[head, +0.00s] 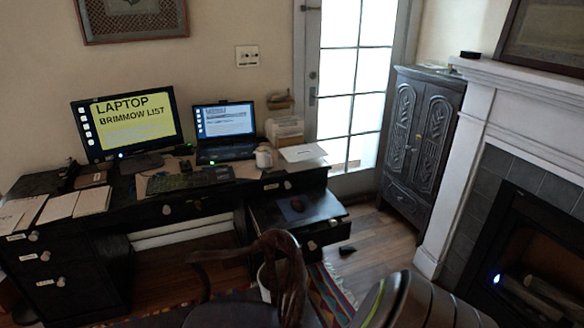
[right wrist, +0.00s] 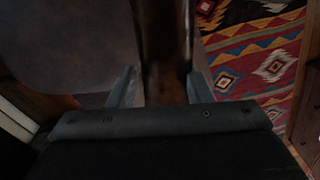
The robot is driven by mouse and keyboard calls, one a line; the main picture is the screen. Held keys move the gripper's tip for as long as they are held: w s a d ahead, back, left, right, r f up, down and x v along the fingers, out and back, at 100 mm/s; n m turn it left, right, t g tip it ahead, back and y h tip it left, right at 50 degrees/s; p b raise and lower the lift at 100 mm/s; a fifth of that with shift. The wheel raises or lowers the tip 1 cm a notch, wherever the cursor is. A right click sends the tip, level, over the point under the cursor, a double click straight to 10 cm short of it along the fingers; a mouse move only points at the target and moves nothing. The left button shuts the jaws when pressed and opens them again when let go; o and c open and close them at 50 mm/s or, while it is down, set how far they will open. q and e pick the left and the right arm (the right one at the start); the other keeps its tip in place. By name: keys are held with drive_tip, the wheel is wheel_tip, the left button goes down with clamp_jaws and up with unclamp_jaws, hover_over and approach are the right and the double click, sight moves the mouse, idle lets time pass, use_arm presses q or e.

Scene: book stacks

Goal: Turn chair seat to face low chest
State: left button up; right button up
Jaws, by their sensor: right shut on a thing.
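The dark wooden chair (head: 291,280) is at the bottom middle of the head view, with a curved top rail and part of its dark seat (head: 250,316) showing. Most of the seat is cut off by the frame. In the right wrist view my right gripper (right wrist: 160,90) has its fingers on both sides of a brown wooden chair post (right wrist: 163,45), with the grey-brown seat (right wrist: 70,45) to the left. A dark carved cabinet (head: 418,140) stands by the glass door; a low black drawer unit (head: 318,232) is nearer the chair. I cannot tell which is the low chest. My left gripper is out of view.
A black desk (head: 180,208) with monitor (head: 127,122) and laptop (head: 224,130) stands behind the chair. A patterned rug (head: 330,295) lies under and beside it. A white fireplace (head: 465,140) bounds the right.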

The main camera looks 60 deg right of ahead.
drive_tip(key=shift+s+d+r+n+p, duration=0.1)
drive_tip(key=shift+s+d+n+p, duration=0.1)
drive_tip(key=shift+s+d+p, duration=0.25)
drive_tip(key=shift+s+d+r+n+p, duration=0.1)
drive_tip(key=shift+s+d+n+p, duration=0.1)
drive_tip(key=shift+s+p, duration=0.35)
drive_tip(key=shift+s+d+f+n+p, duration=0.1)
drive_tip(key=shift+s+d+n+p, duration=0.5)
drive_tip(key=shift+s+d+p, duration=0.35)
drive_tip(key=shift+s+f, duration=0.15)
drive_tip(key=shift+s, duration=0.25)
drive_tip(key=shift+s+d+n+p, duration=0.4)
drive_tip(key=shift+p, duration=0.25)
drive_tip(key=shift+s+d+n+p, duration=0.85)
drive_tip(key=shift+s+d, duration=0.3)
drive_tip(key=shift+d, duration=0.1)
drive_tip(key=shift+s+d+n, duration=0.25)
drive_tip(key=shift+s+d, duration=0.1)
drive_tip(key=shift+d, duration=0.1)
